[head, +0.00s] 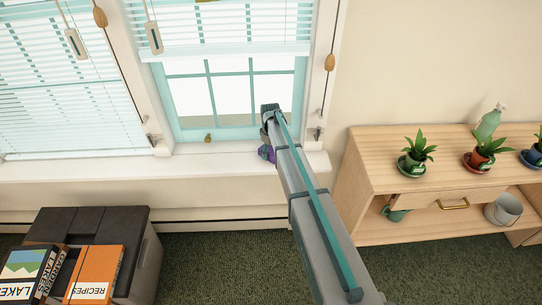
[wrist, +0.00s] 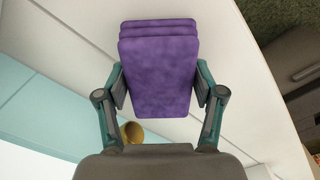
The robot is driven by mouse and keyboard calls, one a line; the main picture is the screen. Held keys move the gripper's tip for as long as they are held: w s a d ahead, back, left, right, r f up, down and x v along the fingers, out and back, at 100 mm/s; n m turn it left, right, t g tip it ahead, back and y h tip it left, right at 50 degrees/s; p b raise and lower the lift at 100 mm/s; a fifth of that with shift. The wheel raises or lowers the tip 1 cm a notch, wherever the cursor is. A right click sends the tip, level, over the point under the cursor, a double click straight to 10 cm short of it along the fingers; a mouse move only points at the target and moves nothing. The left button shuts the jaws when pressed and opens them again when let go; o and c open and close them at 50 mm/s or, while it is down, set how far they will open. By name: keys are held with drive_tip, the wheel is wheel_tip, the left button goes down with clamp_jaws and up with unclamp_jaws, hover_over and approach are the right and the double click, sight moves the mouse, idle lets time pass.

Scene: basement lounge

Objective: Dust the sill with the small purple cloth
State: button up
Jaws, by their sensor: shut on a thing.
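The small purple cloth (wrist: 158,72) is a folded stack held between the two fingers of my gripper (wrist: 160,95) in the wrist view. The fingers press on its left and right sides. In the head view only a bit of the cloth (head: 266,153) shows beside my arm, at the white sill (head: 210,163) below the right window. My arm hides most of the gripper there. The sill also shows under the cloth in the wrist view (wrist: 230,75). I cannot tell whether the cloth touches it.
A small brass-coloured thing (head: 208,138) is at the window's base; a round golden thing (wrist: 132,132) shows near my left finger. A wooden shelf (head: 375,150) with potted plants stands right. A dark grey box (head: 95,222) with books stands below left. The sill's left part is clear.

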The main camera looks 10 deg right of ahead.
sight(271, 168)
drive_tip(key=s, duration=0.4)
drive_tip(key=s+a, duration=0.1)
drive_tip(key=s, duration=0.2)
drive_tip(key=shift+s, duration=0.1)
wheel_tip(271, 168, up, 8)
drive_tip(key=p, duration=0.3)
drive_tip(key=shift+r, duration=0.1)
idle(0.8)
